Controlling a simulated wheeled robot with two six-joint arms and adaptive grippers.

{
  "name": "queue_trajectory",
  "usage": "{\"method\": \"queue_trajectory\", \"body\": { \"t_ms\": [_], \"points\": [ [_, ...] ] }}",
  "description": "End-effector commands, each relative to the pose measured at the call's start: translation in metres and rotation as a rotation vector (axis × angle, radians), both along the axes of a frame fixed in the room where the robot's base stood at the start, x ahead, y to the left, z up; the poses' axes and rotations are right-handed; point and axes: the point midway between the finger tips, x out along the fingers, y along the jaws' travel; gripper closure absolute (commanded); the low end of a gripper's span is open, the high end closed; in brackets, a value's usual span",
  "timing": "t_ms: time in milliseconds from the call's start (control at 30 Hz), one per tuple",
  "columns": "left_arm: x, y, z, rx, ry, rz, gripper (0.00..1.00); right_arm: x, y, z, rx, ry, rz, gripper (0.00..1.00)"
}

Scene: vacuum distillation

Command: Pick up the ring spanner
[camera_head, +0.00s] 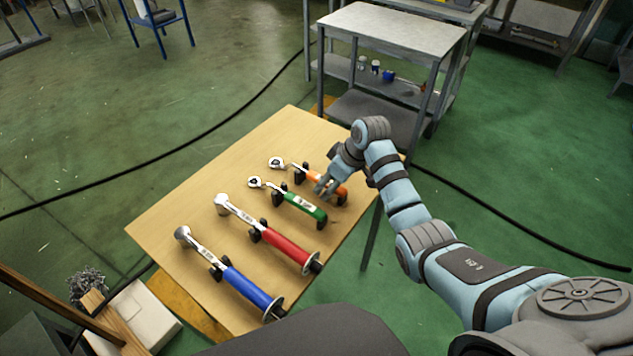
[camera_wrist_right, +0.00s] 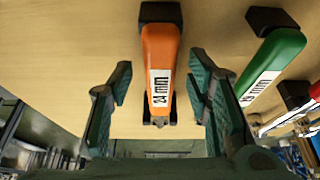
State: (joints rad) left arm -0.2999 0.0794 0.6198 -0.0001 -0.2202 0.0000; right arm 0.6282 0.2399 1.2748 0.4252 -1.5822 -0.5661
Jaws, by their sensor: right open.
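Several tools with coloured handles lie in black holders on a wooden table. The orange-handled spanner (camera_head: 335,185) is farthest back, with a ring-like metal head at its left end. The green-handled spanner (camera_head: 303,205) lies in front of it, also with a round head. My right gripper (camera_head: 325,188) is open at the orange handle. In the right wrist view the orange handle (camera_wrist_right: 161,60), with a white size label, lies between the two open fingers of the gripper (camera_wrist_right: 160,80), with visible gaps on both sides. My left gripper is not in view.
A red-handled tool (camera_head: 285,246) and a blue-handled tool (camera_head: 246,288) lie nearer on the table (camera_head: 165,228). In the right wrist view the green handle (camera_wrist_right: 272,65) is close to the right finger. A grey metal cart (camera_head: 395,28) stands behind the table.

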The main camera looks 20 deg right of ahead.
Motion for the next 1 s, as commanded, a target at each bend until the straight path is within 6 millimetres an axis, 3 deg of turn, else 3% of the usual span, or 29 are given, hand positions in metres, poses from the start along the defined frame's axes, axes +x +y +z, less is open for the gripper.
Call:
{"method": "queue_trajectory", "body": {
  "t_ms": [67, 267, 533, 1000],
  "points": [
    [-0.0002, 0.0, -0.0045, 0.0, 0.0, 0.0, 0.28, 0.0026, 0.0019, -0.0086, 0.0, 0.0, 0.001, 0.55],
    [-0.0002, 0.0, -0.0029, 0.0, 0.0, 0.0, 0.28, 0.0031, 0.0017, -0.0075, -0.001, -0.002, 0.001, 0.57],
    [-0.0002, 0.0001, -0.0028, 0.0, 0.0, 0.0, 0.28, 0.0028, 0.0015, -0.0074, -0.001, -0.001, 0.001, 1.0],
    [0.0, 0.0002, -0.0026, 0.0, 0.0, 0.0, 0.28, 0.003, 0.0014, -0.0065, -0.001, -0.002, 0.0, 1.0]
  ]
}}
